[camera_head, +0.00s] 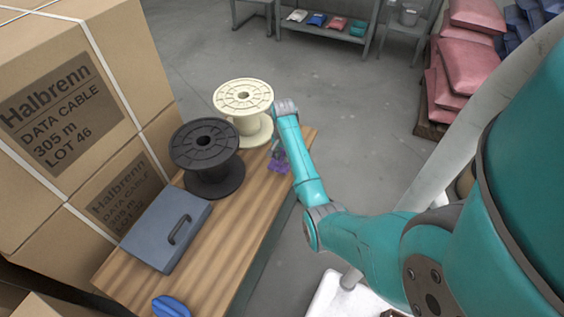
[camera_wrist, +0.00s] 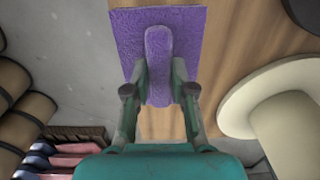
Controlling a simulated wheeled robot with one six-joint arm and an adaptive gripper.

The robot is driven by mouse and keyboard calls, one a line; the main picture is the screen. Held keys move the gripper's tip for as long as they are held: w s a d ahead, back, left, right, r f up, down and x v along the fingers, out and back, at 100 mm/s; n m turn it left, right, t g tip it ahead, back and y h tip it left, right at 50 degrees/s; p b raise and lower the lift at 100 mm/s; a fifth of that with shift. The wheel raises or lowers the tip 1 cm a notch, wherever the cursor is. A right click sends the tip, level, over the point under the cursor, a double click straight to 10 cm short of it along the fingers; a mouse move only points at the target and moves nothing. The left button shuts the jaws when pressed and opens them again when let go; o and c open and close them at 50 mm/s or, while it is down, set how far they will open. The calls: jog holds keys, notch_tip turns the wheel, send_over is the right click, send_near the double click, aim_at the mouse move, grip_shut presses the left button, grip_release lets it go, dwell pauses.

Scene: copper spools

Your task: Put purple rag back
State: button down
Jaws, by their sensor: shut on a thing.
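The purple rag (camera_head: 279,163) is at the right edge of the wooden bench (camera_head: 240,212), near its far end. In the wrist view the rag (camera_wrist: 185,28) is a flat purple piece with a raised ridge along its middle. My gripper (camera_wrist: 158,88) is shut on that ridge, one finger on each side. In the head view my gripper (camera_head: 276,150) reaches down over the bench edge and is partly hidden by my arm. I cannot tell whether the rag touches the wood.
A cream spool (camera_head: 243,97) and a black spool (camera_head: 205,150) stand left of the rag. A blue-grey case (camera_head: 165,228) and a blue object (camera_head: 171,306) lie nearer. Stacked cardboard boxes (camera_head: 75,110) line the left. A far shelf (camera_head: 325,35) holds several coloured folded pieces.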

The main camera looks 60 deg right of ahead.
aim_at(282, 162)
jog(key=shift+f, duration=2.05)
jog(key=shift+f, duration=0.15)
jog(key=c, duration=1)
grip_release()
notch_tip(282, 162, up, 12)
jog(key=shift+r, duration=0.15)
